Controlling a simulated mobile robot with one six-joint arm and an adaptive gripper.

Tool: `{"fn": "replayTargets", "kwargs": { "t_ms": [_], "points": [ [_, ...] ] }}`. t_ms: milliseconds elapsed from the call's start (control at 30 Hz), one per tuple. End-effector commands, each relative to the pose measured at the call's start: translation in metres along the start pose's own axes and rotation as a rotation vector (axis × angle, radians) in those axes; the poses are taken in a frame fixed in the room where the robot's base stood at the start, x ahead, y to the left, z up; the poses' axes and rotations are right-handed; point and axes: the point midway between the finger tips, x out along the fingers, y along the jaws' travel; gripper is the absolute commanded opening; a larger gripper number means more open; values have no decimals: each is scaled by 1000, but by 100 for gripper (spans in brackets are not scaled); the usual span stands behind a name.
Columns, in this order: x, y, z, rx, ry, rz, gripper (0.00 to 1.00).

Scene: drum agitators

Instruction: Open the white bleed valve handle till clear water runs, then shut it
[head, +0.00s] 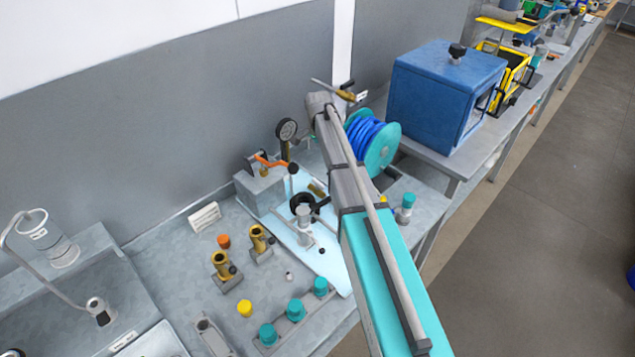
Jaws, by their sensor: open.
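My arm reaches from the bottom right up toward the wall and covers part of the bench. I cannot make out my gripper; the far end of the arm seems to hide it. A pale rod with a brass-coloured part (345,95) shows just beyond the arm's end; I cannot tell if it belongs to the bleed valve. No white valve handle can be picked out for certain. A dark round gauge (287,130) stands left of the arm's end. An orange lever (272,161) sits by a grey block (260,188). No running water is visible.
A teal reel with blue hose (372,145) and a blue box (440,95) stand right of the arm. Brass fittings (220,265) and teal-capped parts (295,310) occupy the near bench. A clear vessel (55,245) is at left. Open floor (540,220) lies right.

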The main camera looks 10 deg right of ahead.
Motion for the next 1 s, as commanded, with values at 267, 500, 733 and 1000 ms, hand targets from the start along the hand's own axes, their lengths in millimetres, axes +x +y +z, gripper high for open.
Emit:
{"fn": "replayTargets", "kwargs": {
  "t_ms": [267,500,733,1000],
  "points": [
    [17,0,0,-1,0,0,100],
    [35,0,1,-2,0,0,100],
    [52,-1,1,-2,0,0,100],
    [72,-1,1,-2,0,0,100]
  ]
}}
